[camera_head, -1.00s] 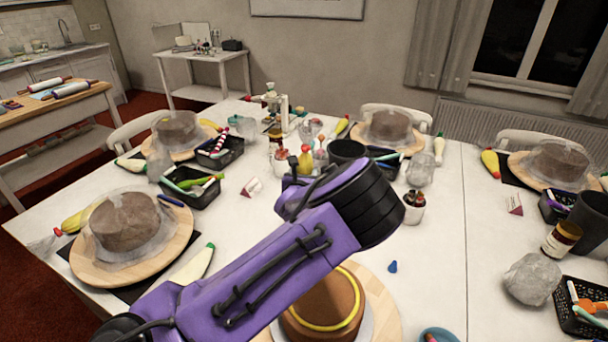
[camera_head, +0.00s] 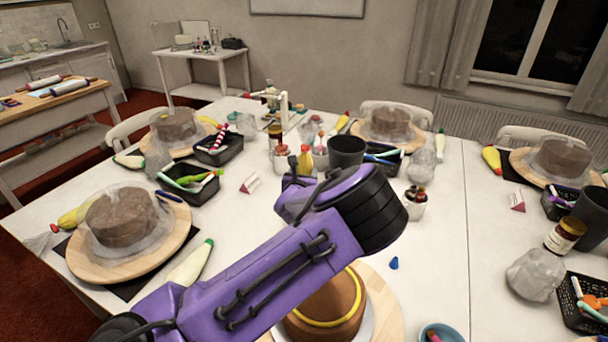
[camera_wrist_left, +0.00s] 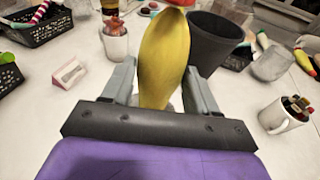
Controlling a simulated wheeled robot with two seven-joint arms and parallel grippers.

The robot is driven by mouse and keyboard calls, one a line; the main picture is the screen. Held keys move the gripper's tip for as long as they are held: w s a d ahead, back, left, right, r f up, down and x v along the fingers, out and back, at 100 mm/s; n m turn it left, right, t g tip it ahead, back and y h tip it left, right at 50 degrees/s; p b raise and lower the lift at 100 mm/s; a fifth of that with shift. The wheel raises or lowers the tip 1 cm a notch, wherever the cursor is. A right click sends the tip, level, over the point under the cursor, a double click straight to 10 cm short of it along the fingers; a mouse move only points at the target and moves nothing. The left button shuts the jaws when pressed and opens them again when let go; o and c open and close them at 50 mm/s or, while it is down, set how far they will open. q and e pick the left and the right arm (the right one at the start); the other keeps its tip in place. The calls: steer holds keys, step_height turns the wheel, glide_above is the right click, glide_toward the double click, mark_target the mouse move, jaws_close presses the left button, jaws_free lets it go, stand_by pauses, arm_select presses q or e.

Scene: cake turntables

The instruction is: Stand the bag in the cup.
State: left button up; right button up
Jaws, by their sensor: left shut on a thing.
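My left gripper (camera_wrist_left: 160,88) is shut on a yellow bag (camera_wrist_left: 164,52), which stands up between its fingers and has a red end at the top of the left wrist view. In the head view the purple wrist hides the fingers; the bag's yellow top (camera_head: 305,160) shows just beyond it. A dark grey cup (camera_head: 346,152) stands upright on the table, right of the bag. In the left wrist view the cup (camera_wrist_left: 215,42) is close behind and right of the bag, which is outside it. Whether they touch I cannot tell. My right gripper is not in view.
White cups with tools stand left (camera_wrist_left: 115,42) and right (camera_wrist_left: 284,112) of the gripper. A white-and-pink block (camera_wrist_left: 68,72) lies at left. A brown cake with a yellow ring (camera_head: 328,308) sits below the arm. Black baskets (camera_head: 188,185) and wrapped cakes stand around the table.

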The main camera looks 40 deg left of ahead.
arm_select(q)
steer(key=shift+f+b, duration=0.4)
steer(key=shift+b, duration=0.05)
steer(key=o, duration=1)
steer(key=shift+s, duration=0.1)
steer(key=s+d+r+p, duration=0.1)
steer(key=s+r+p, duration=0.1)
steer(key=p, duration=0.1)
steer(key=s+d+r+p, duration=0.2)
steer(key=s+r+p, duration=0.1)
steer(key=p, duration=0.1)
steer(key=s+d+r+p, duration=0.2)
steer(key=p, duration=0.1)
steer(key=shift+s+d+r+p, duration=0.15)
steer(key=shift+s+r+p, duration=0.15)
steer(key=shift+p, duration=0.05)
stand_by(0.6)
steer(key=shift+w+d+f, duration=0.1)
